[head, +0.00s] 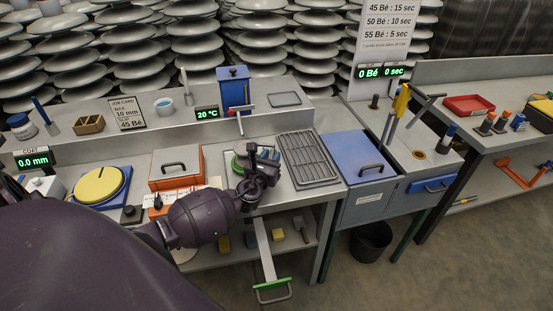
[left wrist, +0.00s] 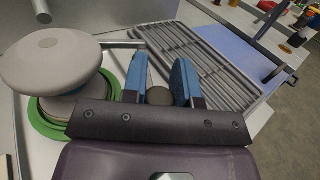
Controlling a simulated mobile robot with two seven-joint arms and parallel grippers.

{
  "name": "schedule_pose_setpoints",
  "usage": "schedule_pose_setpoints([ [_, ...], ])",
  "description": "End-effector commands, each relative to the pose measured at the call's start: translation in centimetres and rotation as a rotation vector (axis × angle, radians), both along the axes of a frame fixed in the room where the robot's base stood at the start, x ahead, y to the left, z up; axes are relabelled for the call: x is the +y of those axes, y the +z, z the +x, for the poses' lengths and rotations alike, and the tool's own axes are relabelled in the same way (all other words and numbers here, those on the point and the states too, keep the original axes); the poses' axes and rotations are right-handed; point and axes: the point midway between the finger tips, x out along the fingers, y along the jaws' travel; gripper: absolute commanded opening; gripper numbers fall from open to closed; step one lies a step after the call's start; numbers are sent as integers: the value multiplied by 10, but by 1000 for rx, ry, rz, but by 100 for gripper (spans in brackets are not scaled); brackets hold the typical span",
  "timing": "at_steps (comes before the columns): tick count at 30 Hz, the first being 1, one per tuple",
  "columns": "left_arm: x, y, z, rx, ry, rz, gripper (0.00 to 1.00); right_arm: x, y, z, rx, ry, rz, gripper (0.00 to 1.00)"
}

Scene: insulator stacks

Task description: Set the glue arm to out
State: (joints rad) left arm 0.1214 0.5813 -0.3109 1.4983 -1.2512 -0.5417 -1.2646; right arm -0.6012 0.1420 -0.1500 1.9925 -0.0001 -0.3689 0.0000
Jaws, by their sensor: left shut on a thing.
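My left gripper (head: 268,154) is over the worktop, in front of the blue glue dispenser (head: 233,88). In the left wrist view its two blue fingers (left wrist: 160,88) stand either side of a dark round knob (left wrist: 160,96) and are shut on it. A thin metal bar, which looks like the glue arm (left wrist: 122,45), runs just behind the fingers; its join to the knob is hidden. A grey insulator (left wrist: 58,65) stands on a green round base (left wrist: 45,122) left of the fingers, apart from them. My right gripper is not in view.
A slatted grey rack (head: 307,157) lies close right of the gripper. A blue-lidded box (head: 356,152) stands farther right. An orange box (head: 176,166) and a yellow disc (head: 99,184) are left.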

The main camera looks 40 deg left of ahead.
Motion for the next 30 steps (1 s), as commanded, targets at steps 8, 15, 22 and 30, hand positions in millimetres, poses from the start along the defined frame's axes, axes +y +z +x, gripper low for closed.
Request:
schedule_pose_setpoints([
  [8,10,-6,-6,5,-139,2,0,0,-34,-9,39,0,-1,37],
  [15,14,-4,-7,3,-194,1,0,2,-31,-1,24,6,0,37],
  [22,15,-1,-7,2,-203,-1,0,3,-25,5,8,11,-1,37],
  [30,16,-1,-7,1,-201,-1,34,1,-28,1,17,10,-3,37],
])
